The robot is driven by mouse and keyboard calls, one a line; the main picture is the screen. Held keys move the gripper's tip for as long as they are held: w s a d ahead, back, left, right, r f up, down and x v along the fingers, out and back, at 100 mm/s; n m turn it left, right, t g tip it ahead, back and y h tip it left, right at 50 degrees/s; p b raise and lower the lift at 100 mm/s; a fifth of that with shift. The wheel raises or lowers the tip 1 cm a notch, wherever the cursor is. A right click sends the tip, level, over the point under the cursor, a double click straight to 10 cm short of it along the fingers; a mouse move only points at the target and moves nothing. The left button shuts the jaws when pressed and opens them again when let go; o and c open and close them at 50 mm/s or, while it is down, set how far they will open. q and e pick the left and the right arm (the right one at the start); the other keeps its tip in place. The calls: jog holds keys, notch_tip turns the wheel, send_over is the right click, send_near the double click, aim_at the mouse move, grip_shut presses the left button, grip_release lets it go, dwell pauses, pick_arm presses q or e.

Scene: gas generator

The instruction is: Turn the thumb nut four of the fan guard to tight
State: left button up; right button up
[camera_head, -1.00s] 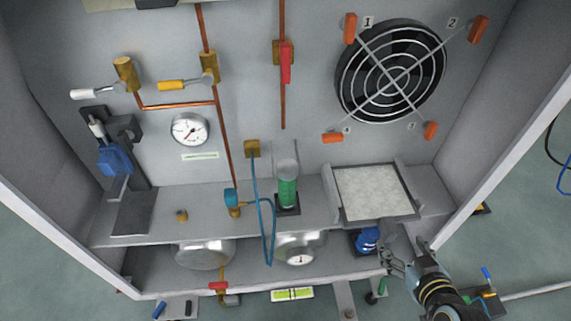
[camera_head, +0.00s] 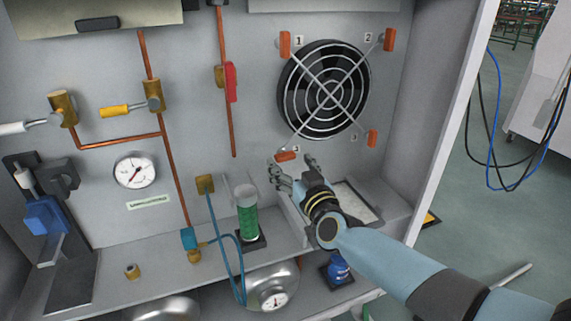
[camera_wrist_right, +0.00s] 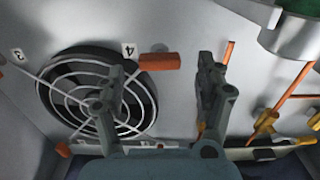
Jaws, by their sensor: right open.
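Thumb nut four (camera_head: 287,156) is an orange bar at the lower left of the round fan guard (camera_head: 325,92). It lies nearly level on the back panel. My right gripper (camera_head: 291,166) is open and empty just below and in front of it. In the right wrist view, nut four (camera_wrist_right: 160,61) shows beside its label, between and beyond the open fingers (camera_wrist_right: 161,75), apart from them. My left gripper is out of view.
Orange thumb nuts one (camera_head: 285,44), two (camera_head: 389,39) and three (camera_head: 372,138) sit at the guard's other corners. A framed filter (camera_head: 357,201) lies below my right gripper, partly hidden by the arm. A green-filled cylinder (camera_head: 246,215) stands to the left.

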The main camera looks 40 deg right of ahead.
aim_at(287, 160)
jog(key=shift+b+x, duration=0.3)
jog(key=shift+x, duration=0.95)
jog(key=shift+w+f, duration=0.1)
jog(key=shift+w, duration=0.15)
jog(key=shift+w+d, duration=0.1)
jog(key=shift+c, duration=0.4)
jog(key=c, duration=1.1)
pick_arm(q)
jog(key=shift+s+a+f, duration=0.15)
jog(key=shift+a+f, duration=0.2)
